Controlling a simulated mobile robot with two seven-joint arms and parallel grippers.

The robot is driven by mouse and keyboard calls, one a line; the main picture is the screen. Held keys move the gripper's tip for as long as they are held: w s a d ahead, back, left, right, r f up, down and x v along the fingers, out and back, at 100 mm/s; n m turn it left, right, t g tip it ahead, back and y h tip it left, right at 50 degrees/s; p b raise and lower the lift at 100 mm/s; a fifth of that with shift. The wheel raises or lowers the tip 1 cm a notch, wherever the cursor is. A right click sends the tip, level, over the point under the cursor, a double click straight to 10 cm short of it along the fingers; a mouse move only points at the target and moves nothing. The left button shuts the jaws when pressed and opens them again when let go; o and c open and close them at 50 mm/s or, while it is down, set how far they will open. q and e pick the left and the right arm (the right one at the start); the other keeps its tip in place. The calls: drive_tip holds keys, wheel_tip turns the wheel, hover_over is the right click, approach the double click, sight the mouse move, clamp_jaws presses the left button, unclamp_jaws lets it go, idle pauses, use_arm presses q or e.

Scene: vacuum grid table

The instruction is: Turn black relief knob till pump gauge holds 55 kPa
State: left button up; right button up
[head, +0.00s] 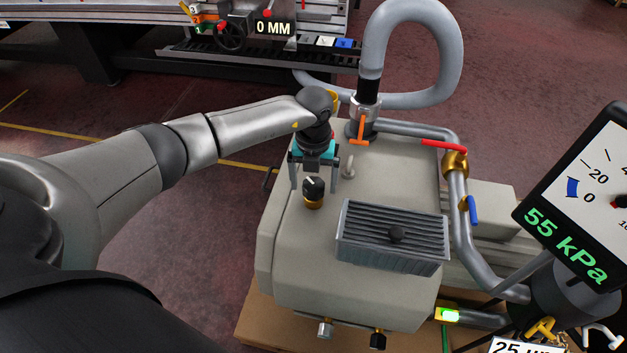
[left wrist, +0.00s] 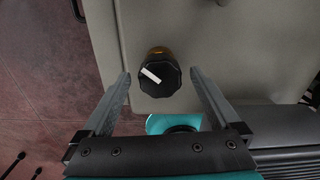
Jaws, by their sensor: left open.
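The black relief knob (head: 313,187) sits on a brass stem on top of the grey pump housing (head: 290,240). In the left wrist view the knob (left wrist: 160,76) shows a white pointer mark slanting from upper left to lower right. My left gripper (head: 316,180) is open, its fingers pointing at the housing top. In the left wrist view its fingertips (left wrist: 160,73) stand on either side of the knob, with gaps between. The pump gauge (head: 590,205) at the right edge reads 55 kPa in green digits; its dial is cut off. My right gripper is not in view.
A ribbed grey block (head: 393,235) stands right of the knob. A red-handled valve (head: 445,145), a blue lever (head: 472,210) and grey pipe run along the right. An orange-handled valve (head: 361,130) and thick hose (head: 455,50) rise behind.

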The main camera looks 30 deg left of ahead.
sight(313, 184)
use_arm(q)
drive_tip(key=shift+r, duration=0.25)
wheel_tip(313, 184, up, 12)
drive_tip(key=p, duration=0.4)
drive_tip(key=shift+f, duration=0.2)
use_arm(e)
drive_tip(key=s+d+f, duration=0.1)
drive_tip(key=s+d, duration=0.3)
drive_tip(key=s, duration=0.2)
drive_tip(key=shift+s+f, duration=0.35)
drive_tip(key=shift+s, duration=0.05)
use_arm(q)
drive_tip(key=shift+s+f, duration=0.1)
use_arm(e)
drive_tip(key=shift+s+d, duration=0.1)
